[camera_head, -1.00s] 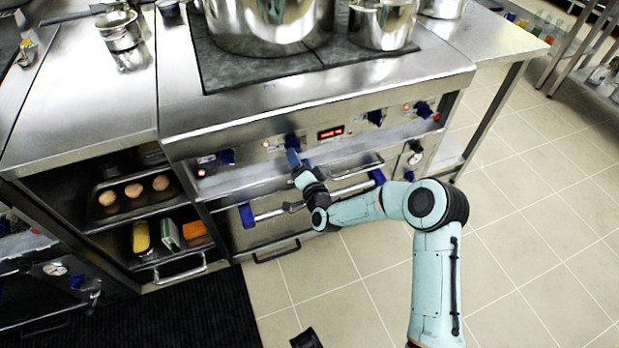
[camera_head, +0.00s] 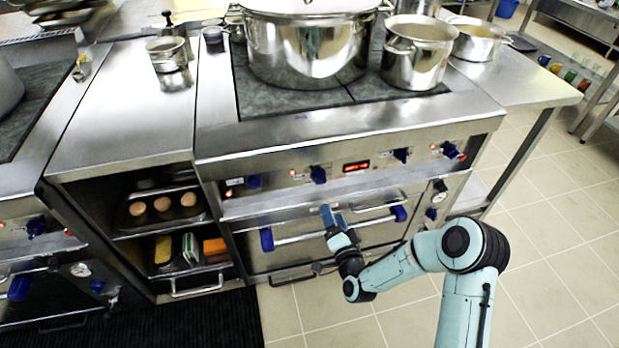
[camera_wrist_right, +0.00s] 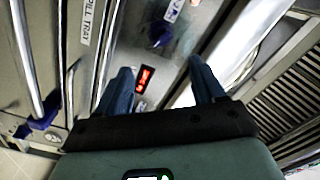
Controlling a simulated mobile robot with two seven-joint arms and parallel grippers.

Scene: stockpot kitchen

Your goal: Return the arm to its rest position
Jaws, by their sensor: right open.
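My right arm reaches in from the lower right in the head view. Its gripper (camera_head: 328,215) is in front of the stove's front panel, near the oven handle bar with blue ends (camera_head: 335,228). In the right wrist view the two blue fingers (camera_wrist_right: 158,90) are spread apart with nothing between them. Beyond them are the stove panel, its red display (camera_wrist_right: 145,78) and a dark knob (camera_wrist_right: 160,35). I cannot tell from these views how far the fingers are from the panel. My left gripper is not in view.
A large stockpot (camera_head: 305,50) and a smaller pot (camera_head: 418,52) stand on the stove's dark cooktop (camera_head: 290,105). A row of blue knobs (camera_head: 318,175) lines the panel. Left is an open shelf with a tray of eggs (camera_head: 160,210). Tiled floor (camera_head: 560,220) is free at right.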

